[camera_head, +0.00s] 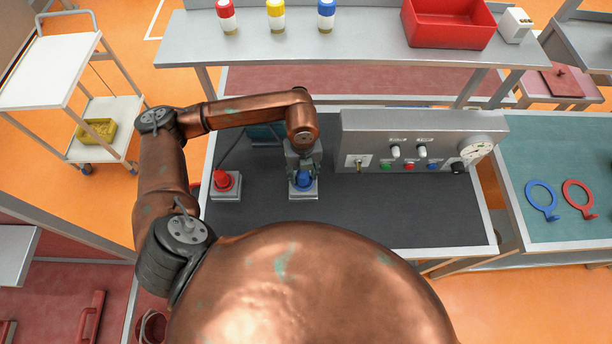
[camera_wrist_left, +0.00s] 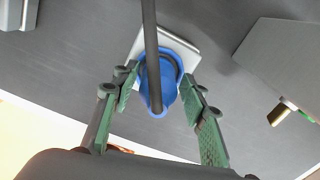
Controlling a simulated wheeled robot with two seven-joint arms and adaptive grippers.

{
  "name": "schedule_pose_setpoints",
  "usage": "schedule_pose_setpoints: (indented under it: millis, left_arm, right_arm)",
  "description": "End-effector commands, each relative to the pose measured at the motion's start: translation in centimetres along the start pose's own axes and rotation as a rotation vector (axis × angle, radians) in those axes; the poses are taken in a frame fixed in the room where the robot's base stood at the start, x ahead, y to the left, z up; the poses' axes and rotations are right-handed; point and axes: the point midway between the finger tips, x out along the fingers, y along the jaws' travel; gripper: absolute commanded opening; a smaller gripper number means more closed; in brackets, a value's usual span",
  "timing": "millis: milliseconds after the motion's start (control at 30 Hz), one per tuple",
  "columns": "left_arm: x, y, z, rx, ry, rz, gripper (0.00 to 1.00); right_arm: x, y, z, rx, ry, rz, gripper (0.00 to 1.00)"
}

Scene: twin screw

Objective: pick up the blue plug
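The blue plug (camera_head: 304,180) stands on a light grey square socket base in the middle left of the dark worktop. My left gripper (camera_head: 303,168) is above it, pointing down, and partly hides it. In the left wrist view, the blue plug (camera_wrist_left: 171,96) lies between the two green-padded fingers of my left gripper (camera_wrist_left: 161,84). The fingers are apart, one on each side, with a small gap visible on at least the right side. A dark cable or bar crosses in front of the plug there. My right gripper is not in view.
A red plug (camera_head: 222,180) on a similar base stands to the left. A grey control panel (camera_head: 424,140) with knobs and a gauge stands at the right rear. The worktop (camera_head: 400,215) is clear in front of it. A shelf (camera_head: 350,35) with bottles runs behind.

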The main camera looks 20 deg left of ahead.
Motion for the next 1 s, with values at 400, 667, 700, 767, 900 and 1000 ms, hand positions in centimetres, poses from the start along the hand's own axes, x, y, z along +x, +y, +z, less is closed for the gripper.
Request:
schedule_pose_setpoints:
  millis: [400, 667, 700, 767, 900, 1000]
  left_arm:
    - [0.0, -0.1, 0.0, 0.001, 0.0, 0.0, 0.1]
    - [-0.1, -0.1, 0.0, 0.001, 0.0, -0.001, 0.04]
    - [-0.1, -0.1, 0.0, 0.001, 0.0, -0.001, 0.04]
    - [-0.3, -0.1, 0.0, 0.002, -0.001, -0.001, 0.04]
    - [-1.3, -0.1, 0.0, 0.001, -0.001, -0.001, 0.04]
    - [-2.8, -0.2, 0.1, 0.001, -0.003, -0.003, 0.04]
  right_arm:
    - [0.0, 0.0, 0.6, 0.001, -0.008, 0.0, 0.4]
    - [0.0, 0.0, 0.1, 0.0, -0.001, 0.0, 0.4]
    - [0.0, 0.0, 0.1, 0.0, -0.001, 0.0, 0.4]
    - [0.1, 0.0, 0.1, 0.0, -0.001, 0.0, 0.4]
    - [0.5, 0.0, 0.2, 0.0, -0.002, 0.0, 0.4]
    - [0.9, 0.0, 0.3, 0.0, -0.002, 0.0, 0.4]
